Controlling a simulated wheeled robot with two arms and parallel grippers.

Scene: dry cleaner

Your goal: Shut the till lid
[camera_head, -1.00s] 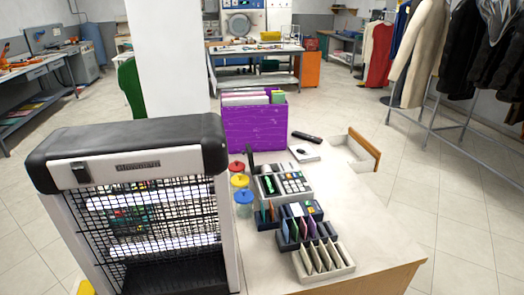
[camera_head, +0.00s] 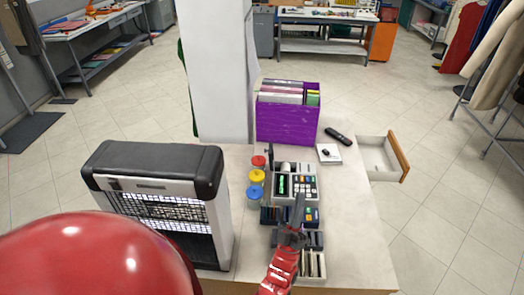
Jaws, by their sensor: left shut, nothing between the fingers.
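The till (camera_head: 307,168) is a small light-grey cash register on the counter, with a green-lit display and rows of keys. A thin dark upright piece (camera_head: 269,157) stands at its back left corner. I cannot clearly tell which part is the lid or how far open it is. My left gripper (camera_head: 299,202) is dark grey with a red wrist. It is shut and empty, reaching up from below over the card trays, its tips at the till's near edge in the picture. It hides part of the trays and till front. My right gripper is not in view.
A purple file box (camera_head: 287,121) stands behind the till. Red, yellow and blue-lidded jars (camera_head: 256,177) stand left of it, beside a large heater-like unit (camera_head: 150,165). A wooden-fronted drawer (camera_head: 398,158) stands open at right. The counter (camera_head: 350,225) right of the till is clear.

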